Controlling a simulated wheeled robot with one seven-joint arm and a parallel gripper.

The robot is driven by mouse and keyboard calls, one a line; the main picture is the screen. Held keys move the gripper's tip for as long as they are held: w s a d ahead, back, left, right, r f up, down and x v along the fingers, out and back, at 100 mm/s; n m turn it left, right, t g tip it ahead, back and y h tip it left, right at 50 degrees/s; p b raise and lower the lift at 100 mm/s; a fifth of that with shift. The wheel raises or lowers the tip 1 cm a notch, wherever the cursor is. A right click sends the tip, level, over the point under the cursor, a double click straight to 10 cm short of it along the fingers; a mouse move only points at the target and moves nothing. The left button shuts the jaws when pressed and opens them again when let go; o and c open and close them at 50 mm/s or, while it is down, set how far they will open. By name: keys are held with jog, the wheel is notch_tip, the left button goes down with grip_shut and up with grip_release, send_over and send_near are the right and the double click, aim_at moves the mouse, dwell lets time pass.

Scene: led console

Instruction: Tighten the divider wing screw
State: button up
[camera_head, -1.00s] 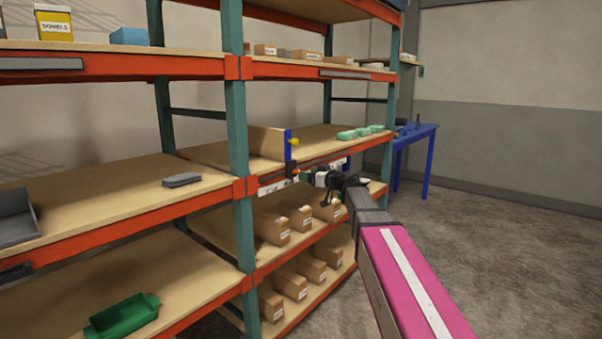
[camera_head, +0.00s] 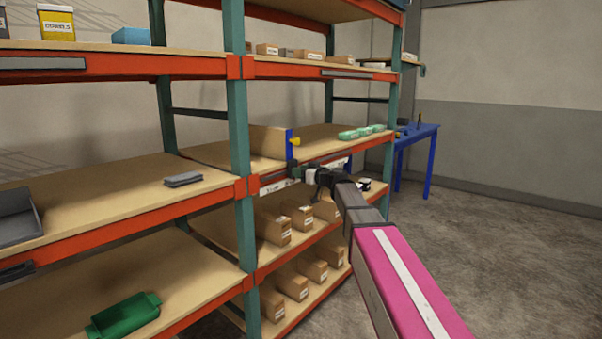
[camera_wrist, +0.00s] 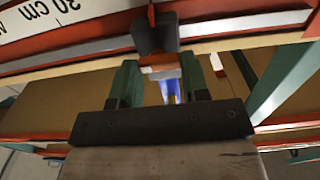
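The wooden divider (camera_head: 268,142) stands on the middle shelf, with a blue front end (camera_head: 289,144) and a yellow knob (camera_head: 296,141). Below it, a dark clamp (camera_head: 293,168) sits at the shelf's front edge. In the wrist view, the dark clamp (camera_wrist: 155,32) carries an orange piece (camera_wrist: 160,68), apparently the wing screw. My gripper (camera_head: 302,173) is at the clamp. In the wrist view, my gripper's green fingers (camera_wrist: 160,70) stand apart, one on each side of the orange piece. I cannot tell whether they touch it. A blue part (camera_wrist: 171,90) shows between the fingers.
A teal upright (camera_head: 240,160) stands left of the clamp. The shelf-edge label strip (camera_wrist: 80,20) runs close by the clamp. Cardboard boxes (camera_head: 272,228) fill the shelves below. Green boxes (camera_head: 348,135) lie right of the divider. The floor at right is free.

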jog(key=shift+m, duration=0.4)
jog(key=m, duration=1.6)
jog(key=f+m, duration=0.1)
jog(key=m, duration=0.7)
jog(key=shift+d+m, duration=0.2)
jog(key=shift+m, duration=0.1)
dwell(0.3)
jog(key=o, duration=0.9)
jog(key=shift+w, duration=0.1)
jog(key=shift+o, duration=0.2)
jog(key=v, duration=1)
jog(key=shift+s+d, duration=0.3)
